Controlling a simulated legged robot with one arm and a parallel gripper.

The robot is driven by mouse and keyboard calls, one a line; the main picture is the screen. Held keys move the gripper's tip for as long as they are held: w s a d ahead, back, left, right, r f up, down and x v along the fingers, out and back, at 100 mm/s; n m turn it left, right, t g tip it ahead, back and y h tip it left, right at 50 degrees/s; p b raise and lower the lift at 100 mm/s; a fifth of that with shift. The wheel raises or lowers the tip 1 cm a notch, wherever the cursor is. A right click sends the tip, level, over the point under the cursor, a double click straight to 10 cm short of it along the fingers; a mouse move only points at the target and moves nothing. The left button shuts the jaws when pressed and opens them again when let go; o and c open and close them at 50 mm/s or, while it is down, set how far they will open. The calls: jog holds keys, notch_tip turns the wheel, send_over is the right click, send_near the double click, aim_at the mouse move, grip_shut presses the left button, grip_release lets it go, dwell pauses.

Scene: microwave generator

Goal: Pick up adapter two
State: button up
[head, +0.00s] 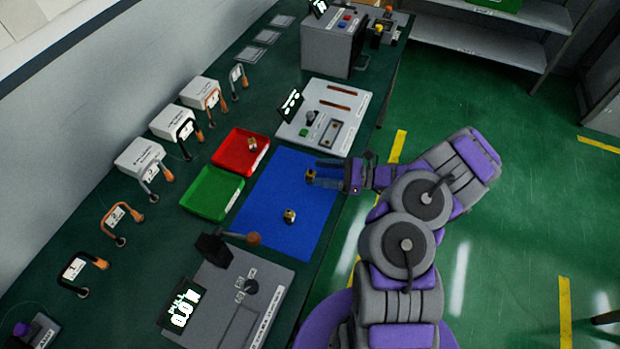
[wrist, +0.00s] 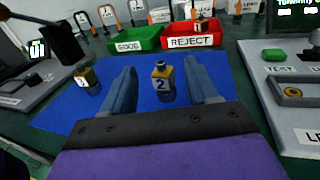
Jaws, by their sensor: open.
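Adapter two (wrist: 162,84), a small brass-coloured block with a dark top and a white label "2", stands upright on the blue mat (wrist: 60,117). In the wrist view it is between the two fingers of my open gripper (wrist: 163,88), with a gap on each side. In the head view adapter two (head: 311,176) is at my gripper (head: 328,175), near the mat's upper right part. Another adapter labelled 3 (wrist: 88,80) stands on the mat to the left; it also shows in the head view (head: 290,215).
Behind the mat are a green "GOOD" tray (wrist: 133,44) and a red "REJECT" tray (wrist: 190,41) holding an adapter labelled 1 (wrist: 201,25). A test panel (head: 322,117) lies beyond the mat. A console with a lever (head: 235,290) lies on the near side.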

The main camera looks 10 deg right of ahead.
aim_at(313, 171)
jog(key=shift+b+x, duration=0.4)
jog(key=shift+x, duration=0.5)
jog(key=b+x, duration=0.1)
jog(key=x, duration=0.3)
jog(key=shift+f, duration=0.15)
jog(key=shift+d, duration=0.1)
jog(key=c, duration=0.6)
grip_shut()
